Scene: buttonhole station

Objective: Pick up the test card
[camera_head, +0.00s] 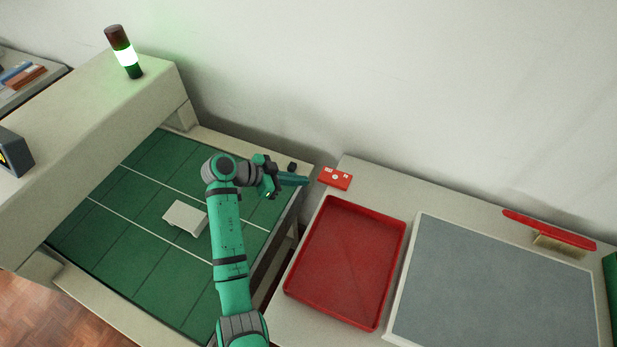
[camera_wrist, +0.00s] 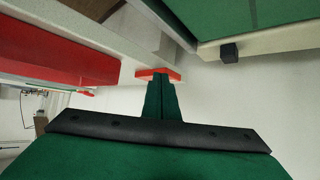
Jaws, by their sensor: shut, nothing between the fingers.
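A small flat red piece with white marks (camera_head: 335,177) lies at the back left corner of the right-hand table, near the wall. It may be the test card, but its marks are too small to read. My gripper (camera_head: 304,181) is shut and empty, its fingers pointing right toward this red piece from just left of it. In the wrist view the closed fingertips (camera_wrist: 160,78) overlap the orange-red piece (camera_wrist: 173,73), which shows beyond them and partly behind them. I cannot tell whether they touch it.
A red tray (camera_head: 328,206) stands just in front of the red piece. A grey framed board (camera_head: 490,285) and a red-handled brush (camera_head: 548,230) lie further right. A green-topped bench (camera_head: 115,245) with a small white stand (camera_head: 185,217) is at left. A gap separates bench and table.

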